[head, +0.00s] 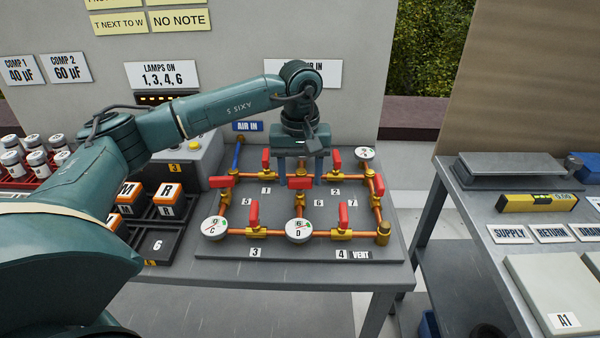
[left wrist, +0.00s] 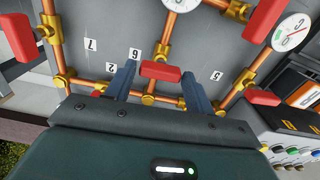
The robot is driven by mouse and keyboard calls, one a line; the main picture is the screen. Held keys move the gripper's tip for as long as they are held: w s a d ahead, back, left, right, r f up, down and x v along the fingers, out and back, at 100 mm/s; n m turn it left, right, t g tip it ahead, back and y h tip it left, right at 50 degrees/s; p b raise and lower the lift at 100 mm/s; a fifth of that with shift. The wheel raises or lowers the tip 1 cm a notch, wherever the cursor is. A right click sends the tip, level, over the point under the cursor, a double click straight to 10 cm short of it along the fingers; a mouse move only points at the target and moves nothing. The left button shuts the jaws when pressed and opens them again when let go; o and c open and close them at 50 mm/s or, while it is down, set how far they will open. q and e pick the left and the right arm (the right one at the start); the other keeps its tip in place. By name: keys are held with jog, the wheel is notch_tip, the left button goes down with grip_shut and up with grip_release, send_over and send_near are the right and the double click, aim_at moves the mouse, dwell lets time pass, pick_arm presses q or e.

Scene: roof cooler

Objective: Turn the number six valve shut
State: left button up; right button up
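The number six valve is on the middle pipe of the board, beside the label 6 (head: 318,203). Its red handle (head: 300,182) looks set crosswise to the pipe. My left gripper (head: 298,178) points down over it, with one finger on each side. In the left wrist view the red handle (left wrist: 162,71) lies between the two spread fingertips of my left gripper (left wrist: 160,84), with gaps on both sides. Label 6 (left wrist: 134,54) shows beside it. Whether a finger touches the handle is not clear. My right gripper is not in view.
Other red-handled valves stand close by, such as valve 5 (head: 220,181) and valve 7 (head: 379,184). Gauge D (head: 299,230) and gauge C (head: 214,228) sit at the front of the board. A side table (head: 480,210) is at the right.

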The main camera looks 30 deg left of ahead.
aim_at(300, 179)
pick_arm(q)
jog(key=o, duration=0.3)
notch_tip(300, 179, up, 13)
jog(key=shift+r, duration=0.1)
dwell(0.4)
jog(key=shift+s, duration=0.1)
dwell(0.4)
